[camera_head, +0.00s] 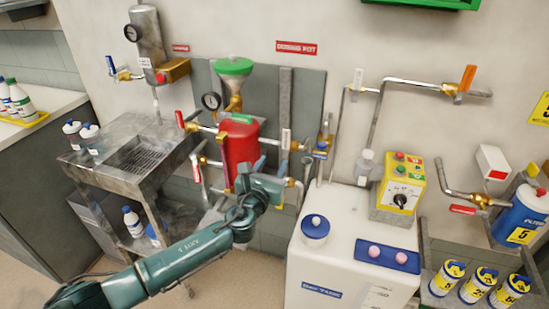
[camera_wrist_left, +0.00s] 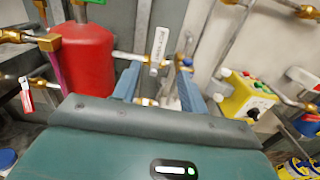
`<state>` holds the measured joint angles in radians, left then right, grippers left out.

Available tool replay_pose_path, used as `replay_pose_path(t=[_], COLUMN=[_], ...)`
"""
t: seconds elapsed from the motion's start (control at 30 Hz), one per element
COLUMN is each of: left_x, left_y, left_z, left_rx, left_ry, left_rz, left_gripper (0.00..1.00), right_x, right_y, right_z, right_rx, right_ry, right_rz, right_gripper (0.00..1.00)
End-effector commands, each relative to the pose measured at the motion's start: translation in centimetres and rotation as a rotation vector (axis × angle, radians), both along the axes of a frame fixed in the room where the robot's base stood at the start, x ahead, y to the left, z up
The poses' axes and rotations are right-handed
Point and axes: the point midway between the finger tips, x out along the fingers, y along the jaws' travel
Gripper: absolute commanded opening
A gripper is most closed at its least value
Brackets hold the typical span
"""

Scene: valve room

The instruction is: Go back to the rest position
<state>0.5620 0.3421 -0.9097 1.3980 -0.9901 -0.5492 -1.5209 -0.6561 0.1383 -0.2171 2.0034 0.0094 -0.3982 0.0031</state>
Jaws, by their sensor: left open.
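My left arm reaches in from the lower left in the head view. Its gripper (camera_head: 290,188) is in front of the wall pipes, just right of the red dosing pot (camera_head: 240,146). In the left wrist view the two blue fingers (camera_wrist_left: 157,85) are apart with nothing held between them. A pipe valve with a white tagged handle (camera_wrist_left: 160,48) shows beyond the fingers; I cannot tell how far from them it is. The red pot also shows at the left of the wrist view (camera_wrist_left: 85,58). My right gripper is not in view.
A white tank (camera_head: 345,262) with a yellow control box (camera_head: 398,187) stands right of the arm. A steel sink (camera_head: 130,140) stands to the left. Labelled containers (camera_head: 478,283) sit at the lower right. Pipes with valves line the wall. Floor shows at the lower left.

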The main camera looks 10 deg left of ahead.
Motion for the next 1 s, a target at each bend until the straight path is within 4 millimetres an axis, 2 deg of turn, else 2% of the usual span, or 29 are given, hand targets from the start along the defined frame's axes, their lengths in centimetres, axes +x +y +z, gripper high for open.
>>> replay_pose_path(t=[0.17,0.27,0.37,0.5,0.6,0.8,0.9,1.0], left_x=[-0.5,-2.4,-6.0,-12.6,-17.4,-26.6,-30.0,-32.2], left_y=[-0.2,-0.5,-0.9,-0.7,0.1,3.0,4.5,5.6], left_z=[-0.6,-3.1,-6.9,-11.9,-14.7,-17.9,-18.4,-18.6], left_rx=[-0.043,-0.221,-0.557,-1.157,-1.581,-2.355,-2.635,-2.819], left_ry=[0.024,0.122,0.294,0.554,0.693,0.795,0.764,0.716], left_rz=[-0.001,0.003,0.037,0.169,0.316,0.677,0.832,0.936], left_gripper=[0.43,0.43,0.43,0.43,0.43,0.43,0.43,0.43], right_x=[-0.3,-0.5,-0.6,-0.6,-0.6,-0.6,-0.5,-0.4], right_y=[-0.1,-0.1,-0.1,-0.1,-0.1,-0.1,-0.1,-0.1], right_z=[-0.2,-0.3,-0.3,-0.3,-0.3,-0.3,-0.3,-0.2], right_rx=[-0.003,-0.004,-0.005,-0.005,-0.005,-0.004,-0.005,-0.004], right_ry=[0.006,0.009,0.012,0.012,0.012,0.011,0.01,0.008], right_rz=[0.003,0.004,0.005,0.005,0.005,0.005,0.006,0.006], right_gripper=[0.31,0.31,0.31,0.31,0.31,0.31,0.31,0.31])
